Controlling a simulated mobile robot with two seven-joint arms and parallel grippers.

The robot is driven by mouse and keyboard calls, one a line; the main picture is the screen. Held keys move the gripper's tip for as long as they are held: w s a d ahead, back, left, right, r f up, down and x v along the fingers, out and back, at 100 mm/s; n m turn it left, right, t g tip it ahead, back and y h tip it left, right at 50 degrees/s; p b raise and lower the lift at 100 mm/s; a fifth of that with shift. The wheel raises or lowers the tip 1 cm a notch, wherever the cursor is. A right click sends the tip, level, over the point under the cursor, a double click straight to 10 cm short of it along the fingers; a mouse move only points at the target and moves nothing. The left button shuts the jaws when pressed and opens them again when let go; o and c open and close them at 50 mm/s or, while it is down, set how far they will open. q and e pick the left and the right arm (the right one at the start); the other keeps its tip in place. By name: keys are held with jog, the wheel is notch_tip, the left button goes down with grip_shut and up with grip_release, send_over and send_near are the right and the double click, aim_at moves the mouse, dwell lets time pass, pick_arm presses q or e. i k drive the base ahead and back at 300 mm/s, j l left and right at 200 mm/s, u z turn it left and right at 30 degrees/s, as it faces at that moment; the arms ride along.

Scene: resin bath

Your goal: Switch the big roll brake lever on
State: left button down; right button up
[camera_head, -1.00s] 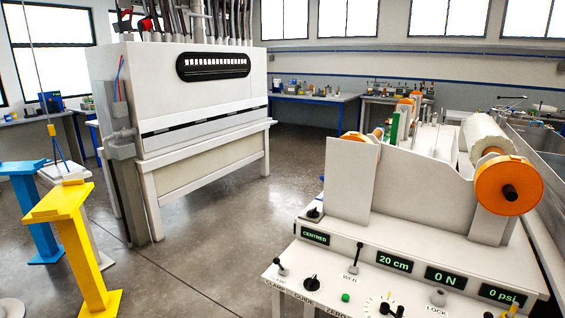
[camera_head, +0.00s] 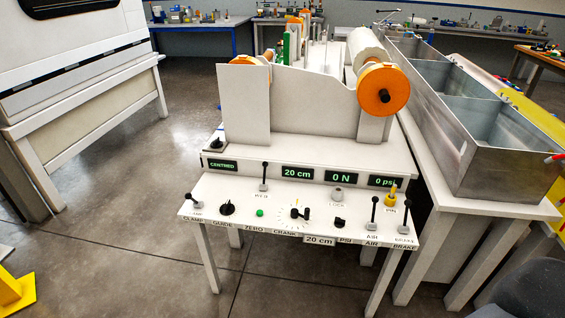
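The brake lever (camera_head: 408,215) is a short stalk with a black knob at the right end of the white control panel (camera_head: 240,196), above the label BRAKE. It stands nearly upright, with a slight lean. A similar lever labelled AIR (camera_head: 373,212) is just to its left. The big white roll (camera_head: 364,47) with an orange end disc (camera_head: 381,89) is mounted behind the panel on the right. Neither of my grippers is in view.
A yellow knob (camera_head: 390,197) sits behind the two right levers. Displays read CENTRED, 20 cm, 0 N and 0 psi. A metal bath (camera_head: 490,165) on a white table stands to the right. Open floor (camera_head: 120,240) lies left of the panel.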

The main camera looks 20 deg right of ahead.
aim_at(408, 202)
jog(key=i+j, duration=0.5)
jog(key=j, duration=0.25)
jog(key=i+j, duration=0.25)
jog(key=j+z, duration=0.1)
jog(key=z, duration=1.45)
